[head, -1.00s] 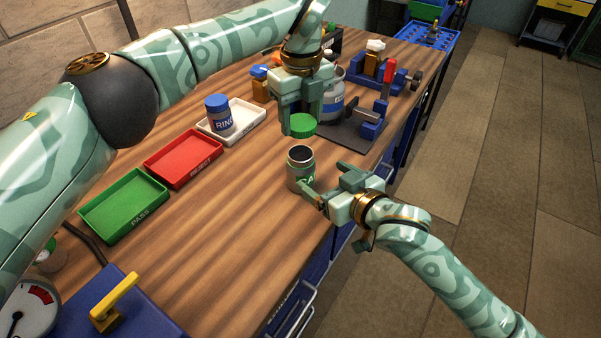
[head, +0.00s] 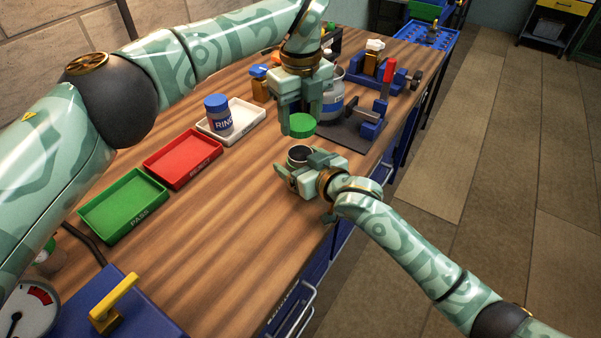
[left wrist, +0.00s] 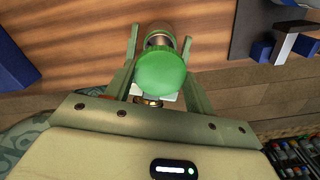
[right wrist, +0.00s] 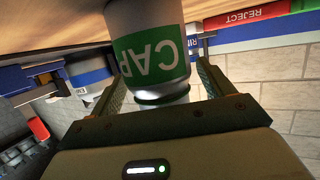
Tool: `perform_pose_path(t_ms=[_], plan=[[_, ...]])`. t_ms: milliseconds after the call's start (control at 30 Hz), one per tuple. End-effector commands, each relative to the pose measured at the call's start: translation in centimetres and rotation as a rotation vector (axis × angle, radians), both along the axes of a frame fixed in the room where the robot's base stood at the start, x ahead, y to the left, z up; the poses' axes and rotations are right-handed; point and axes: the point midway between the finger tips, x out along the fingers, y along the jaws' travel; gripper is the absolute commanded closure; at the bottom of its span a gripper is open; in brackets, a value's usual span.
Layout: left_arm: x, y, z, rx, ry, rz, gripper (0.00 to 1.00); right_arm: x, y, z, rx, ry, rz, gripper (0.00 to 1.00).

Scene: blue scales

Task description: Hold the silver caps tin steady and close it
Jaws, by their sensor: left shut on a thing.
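The silver caps tin (head: 299,152) stands upright and open-topped on the bench. Its green label reading CAP fills the upper part of the right wrist view (right wrist: 150,52), upside down. My left gripper (head: 302,114) is shut on the round green lid (head: 302,125) and holds it above the tin, apart from it. In the left wrist view the lid (left wrist: 162,73) covers part of the tin (left wrist: 160,38) beyond it. My right gripper (head: 300,168) is low at the tin with its fingers on either side. The fingers look spread, and they hide the tin's lower body in the head view.
A blue-lidded jar (head: 218,116) stands in the white tray (head: 245,112). A red REJECT tray (head: 183,158) and green PASS tray (head: 123,206) lie to the left. A dark mat (head: 345,136) with blue fixtures is behind.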

Motion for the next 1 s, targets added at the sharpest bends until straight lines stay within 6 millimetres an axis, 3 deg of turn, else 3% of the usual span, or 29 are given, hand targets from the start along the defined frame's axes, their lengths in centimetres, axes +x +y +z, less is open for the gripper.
perform_pose_path(t_ms=[33,200,233,633,1000], plan=[[0.0,0.0,0.0,0.000,0.000,0.000,0.67,0.0,0.0,0.0,0.000,0.000,0.000,0.34],[0.0,0.0,0.0,0.000,0.000,0.000,0.67,0.0,0.0,0.0,0.000,0.000,0.000,0.81],[0.0,0.0,0.0,0.000,0.000,0.000,0.67,0.0,0.0,0.0,0.000,0.000,0.000,0.84],[-0.1,0.0,-4.6,0.000,0.001,0.000,0.67,0.0,0.0,0.0,0.000,0.000,0.000,0.84],[-0.1,0.0,-5.0,0.000,-0.001,0.000,0.67,0.0,0.0,0.0,0.000,0.000,0.000,0.84]])
